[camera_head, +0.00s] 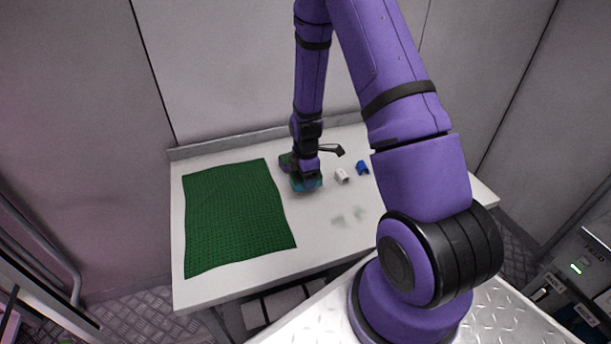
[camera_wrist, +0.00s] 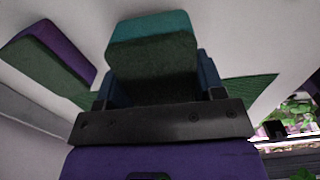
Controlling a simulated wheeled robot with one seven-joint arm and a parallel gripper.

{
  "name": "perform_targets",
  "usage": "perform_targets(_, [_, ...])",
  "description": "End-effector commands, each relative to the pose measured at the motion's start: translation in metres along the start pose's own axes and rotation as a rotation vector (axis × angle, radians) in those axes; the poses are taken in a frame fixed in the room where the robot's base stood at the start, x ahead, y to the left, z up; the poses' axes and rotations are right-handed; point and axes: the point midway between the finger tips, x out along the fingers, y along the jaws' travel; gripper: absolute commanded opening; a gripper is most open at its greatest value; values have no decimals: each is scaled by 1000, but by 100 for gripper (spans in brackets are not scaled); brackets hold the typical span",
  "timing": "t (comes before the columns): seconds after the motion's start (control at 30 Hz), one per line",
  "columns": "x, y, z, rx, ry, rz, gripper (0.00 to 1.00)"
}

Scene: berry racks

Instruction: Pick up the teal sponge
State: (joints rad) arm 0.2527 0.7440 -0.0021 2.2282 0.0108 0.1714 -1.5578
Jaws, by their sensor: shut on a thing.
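The teal sponge (camera_head: 307,184) is under my gripper (camera_head: 306,178) on the white table in the head view, right of the green mat. In the wrist view the sponge (camera_wrist: 153,40) shows a teal top band and a dark green face, and it sits between the fingers of my gripper (camera_wrist: 155,75). My gripper is shut on the sponge. In the head view my wrist hides part of the sponge, and I cannot tell whether it touches the table.
A green mat (camera_head: 236,218) covers the table's left side. A purple and green sponge (camera_wrist: 50,62) lies beside my gripper. A white object (camera_head: 342,176) and a blue object (camera_head: 362,168) lie to the right. The white table (camera_head: 240,277) is clear in front, apart from faint greenish smudges.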

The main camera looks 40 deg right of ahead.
Motion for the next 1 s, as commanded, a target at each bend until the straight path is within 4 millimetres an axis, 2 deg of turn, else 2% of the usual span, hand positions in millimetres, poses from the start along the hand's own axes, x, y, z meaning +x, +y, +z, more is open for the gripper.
perform_targets(0.3, [-8, -76, -25, -3, -1, -2, 37])
perform_targets(0.5, [-11, -110, -36, -4, -1, 0, 37])
perform_targets(0.7, [-12, -125, -41, -2, 0, 1, 37])
perform_targets(1.0, [-13, -127, -42, 0, 0, 2, 37])
